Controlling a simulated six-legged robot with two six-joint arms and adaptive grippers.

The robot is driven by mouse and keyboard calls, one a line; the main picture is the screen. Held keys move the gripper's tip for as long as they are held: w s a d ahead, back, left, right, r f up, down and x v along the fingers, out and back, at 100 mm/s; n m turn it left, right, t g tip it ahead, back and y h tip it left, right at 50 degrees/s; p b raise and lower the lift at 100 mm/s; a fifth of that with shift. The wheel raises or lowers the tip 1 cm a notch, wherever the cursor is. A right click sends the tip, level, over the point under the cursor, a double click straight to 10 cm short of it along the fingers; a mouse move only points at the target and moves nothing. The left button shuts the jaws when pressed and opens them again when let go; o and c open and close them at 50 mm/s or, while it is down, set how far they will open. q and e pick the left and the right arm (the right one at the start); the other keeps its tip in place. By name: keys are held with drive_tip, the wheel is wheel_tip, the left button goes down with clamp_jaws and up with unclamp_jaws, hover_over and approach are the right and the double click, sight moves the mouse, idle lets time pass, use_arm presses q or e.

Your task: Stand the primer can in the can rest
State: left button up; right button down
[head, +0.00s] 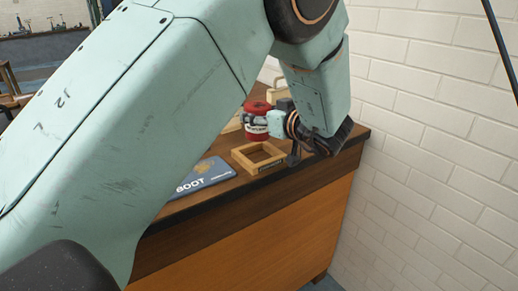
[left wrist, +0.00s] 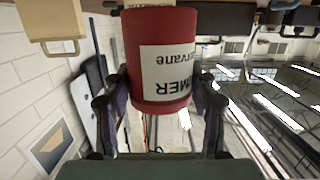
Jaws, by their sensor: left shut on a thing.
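The red primer can (head: 256,132) with a white label is held by my left gripper (head: 268,121). In the left wrist view the can (left wrist: 158,30) sits between the two fingers of the gripper (left wrist: 160,100), its label reading upside down. In the head view the can looks upright. The can rest, a square wooden frame (head: 273,168) with an open middle, is on the wooden table, just below the can in the picture. The can appears apart from the rest; its height above the table is hard to tell. My right gripper is not in view.
A pale wooden object (head: 276,90) stands behind the can. The table's front edge (head: 290,181) runs close to the rest, and a white brick wall (head: 430,110) rises on the right.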

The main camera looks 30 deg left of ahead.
sight(260, 138)
use_arm(q)
drive_tip(key=f, duration=0.2)
drive_tip(key=shift+w+d+f, duration=0.2)
drive_tip(key=shift+f, duration=0.15)
drive_tip(key=shift+s+a+f+b, duration=0.1)
drive_tip(key=shift+a+f+b, duration=0.25)
drive_tip(key=shift+f, duration=0.2)
wheel_tip(260, 138, down, 2)
drive_tip(key=shift+s+f+b, duration=0.15)
drive_tip(key=shift+b, duration=0.2)
drive_tip(key=shift+d+f, duration=0.2)
drive_tip(key=shift+f, duration=0.1)
drive_tip(key=shift+w, duration=0.2)
drive_tip(key=shift+s+a+f, duration=0.15)
drive_tip(key=shift+a, duration=0.05)
drive_tip(key=o, duration=1.3)
drive_tip(key=shift+d, duration=0.2)
drive_tip(key=shift+o, duration=0.6)
drive_tip(key=shift+a, duration=0.1)
drive_tip(key=shift+r, duration=0.2)
drive_tip(key=shift+f, duration=0.1)
